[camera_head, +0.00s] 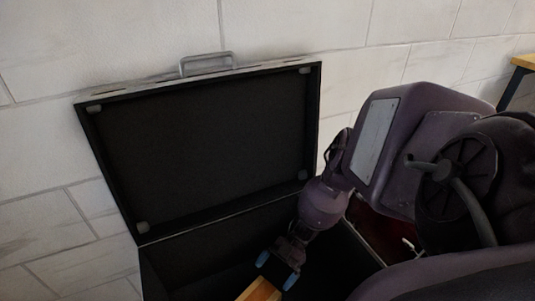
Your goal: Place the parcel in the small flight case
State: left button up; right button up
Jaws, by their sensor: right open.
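The small flight case (142,262) stands open, its dark lid (205,150) raised near the wall. A tan-orange block (260,289), which looks like the parcel, shows inside the case opening and is cut off by the bottom edge of the picture. My right gripper (277,272) points down into the case, its blue fingertips just above and beside the block. It is open, and I cannot tell whether it touches the block. The block's lower part and what it rests on are hidden. My left gripper is not in view.
A pale tiled wall (300,25) stands behind the case. My right arm covers the case's right side. A dark red surface (385,232) shows behind the arm. A wooden-topped table corner (524,62) is at the upper right.

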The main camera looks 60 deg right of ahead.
jog(key=shift+v, duration=1.15)
